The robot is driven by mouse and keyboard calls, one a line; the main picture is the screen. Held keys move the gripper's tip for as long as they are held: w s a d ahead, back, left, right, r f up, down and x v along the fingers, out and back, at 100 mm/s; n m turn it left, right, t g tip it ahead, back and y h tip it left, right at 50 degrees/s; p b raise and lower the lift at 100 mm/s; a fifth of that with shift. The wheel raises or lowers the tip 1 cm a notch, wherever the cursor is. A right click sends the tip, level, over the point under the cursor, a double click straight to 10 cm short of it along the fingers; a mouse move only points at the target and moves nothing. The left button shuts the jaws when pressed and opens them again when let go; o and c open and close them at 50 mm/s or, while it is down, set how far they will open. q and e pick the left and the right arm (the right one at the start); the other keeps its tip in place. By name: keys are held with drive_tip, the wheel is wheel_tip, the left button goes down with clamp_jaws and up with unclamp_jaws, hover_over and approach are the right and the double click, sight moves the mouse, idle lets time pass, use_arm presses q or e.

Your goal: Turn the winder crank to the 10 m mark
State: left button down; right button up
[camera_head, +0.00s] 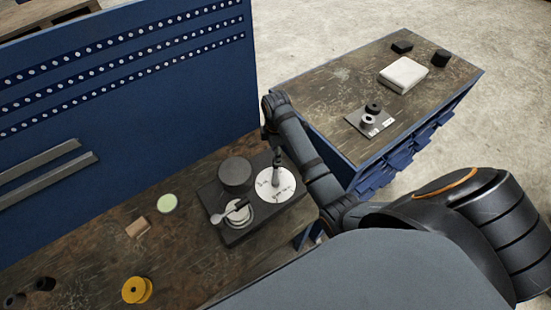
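The winder has a dark base (240,236) on the workbench. On it are a dark round drum (235,172), a white marked dial (284,191) on the right, and a smaller pale disc (241,218) with a light lever-like piece lying across it. The dial's marks are too small to read. My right arm reaches in from the right, and its gripper (277,168) points down over the upper left part of the dial. The fingers are small and dark, and the crank is hard to tell apart from them. I cannot tell whether they grip anything. My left gripper is out of view.
A yellow spool (137,290), a pale green disc (167,204) and a brown block (137,228) lie on the bench to the left. A blue perforated panel (190,100) stands behind. A second table (330,88) at right holds a white box (403,73).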

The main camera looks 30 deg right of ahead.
sight(276, 172)
drive_tip(key=f, duration=0.5)
drive_tip(key=shift+w+p, duration=0.25)
drive_tip(key=shift+p, duration=0.15)
drive_tip(key=shift+s, duration=0.1)
drive_tip(key=shift+c, duration=0.8)
drive_tip(key=c, duration=0.7)
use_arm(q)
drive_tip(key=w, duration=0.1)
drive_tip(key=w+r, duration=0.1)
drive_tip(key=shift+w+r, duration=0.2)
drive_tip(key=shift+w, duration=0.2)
use_arm(e)
clamp_jaws()
